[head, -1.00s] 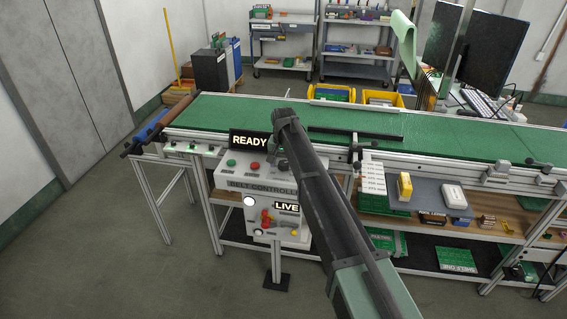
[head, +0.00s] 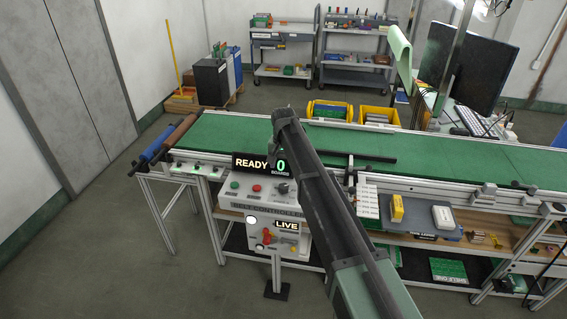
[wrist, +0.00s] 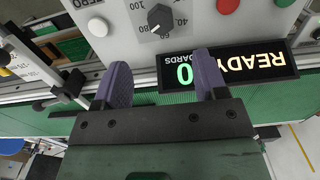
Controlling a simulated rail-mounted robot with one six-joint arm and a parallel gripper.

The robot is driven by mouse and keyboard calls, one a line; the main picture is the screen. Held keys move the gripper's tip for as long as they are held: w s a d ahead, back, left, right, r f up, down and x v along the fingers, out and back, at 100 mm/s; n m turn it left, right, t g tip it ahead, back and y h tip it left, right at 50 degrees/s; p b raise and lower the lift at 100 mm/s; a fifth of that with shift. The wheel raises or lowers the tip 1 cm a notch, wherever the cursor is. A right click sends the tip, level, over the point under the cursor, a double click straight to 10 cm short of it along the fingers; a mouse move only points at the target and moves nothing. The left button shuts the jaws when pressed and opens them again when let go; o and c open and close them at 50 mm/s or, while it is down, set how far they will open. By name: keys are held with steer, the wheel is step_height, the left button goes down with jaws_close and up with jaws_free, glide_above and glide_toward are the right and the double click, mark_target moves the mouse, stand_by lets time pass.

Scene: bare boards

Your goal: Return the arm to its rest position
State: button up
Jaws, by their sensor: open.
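My arm crosses the head view from the lower right up to the belt controller. My gripper is hidden in that view. In the wrist view my gripper (wrist: 162,84) has its two purple fingers wide apart, with nothing held between them. Behind the fingers are the controller's dial (wrist: 160,18) and the lit display (wrist: 228,68), which reads READY and 0. In the head view the same display (head: 259,163) stands at the belt's front edge, left of my arm.
The green conveyor belt (head: 225,130) runs across the head view, with a black bar (head: 350,158) lying over it. The control box (head: 262,205) stands below the display. Yellow bins (head: 376,116) stand behind the belt. Open floor (head: 100,260) lies at the lower left.

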steer(key=s+d, duration=0.7)
steer(key=s, duration=0.4)
steer(key=s+d+n, duration=0.1)
steer(key=s+d, duration=0.7)
steer(key=s, duration=0.4)
steer(key=s+d, duration=0.8)
steer(key=s, duration=0.3)
steer(key=shift+s+d, duration=0.15)
steer(key=shift+s, duration=0.15)
